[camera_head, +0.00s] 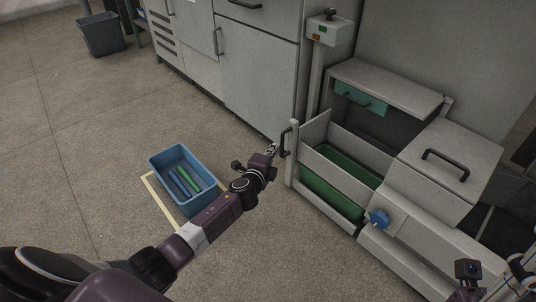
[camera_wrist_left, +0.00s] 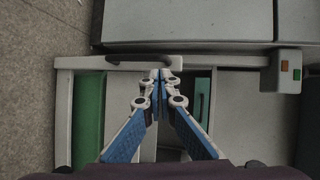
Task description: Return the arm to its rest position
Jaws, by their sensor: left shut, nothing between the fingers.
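My left arm reaches in from the lower left of the head view. Its gripper (camera_head: 272,149) is close to the black handle (camera_head: 286,141) at the end of the machine's low guard panel. In the left wrist view the fingers of my left gripper (camera_wrist_left: 158,76) are shut with nothing between them. The handle (camera_wrist_left: 143,63) lies just beyond the fingertips there; I cannot tell whether they touch it. Part of my right arm and gripper (camera_head: 468,270) shows at the lower right of the head view; its fingertips are not clear.
A blue bin (camera_head: 161,163) with blue and green tubes stands on the floor left of my left arm. The machine with a green trough (camera_head: 333,193) is on the right. Grey cabinets (camera_head: 258,75) stand behind. Open floor lies to the left.

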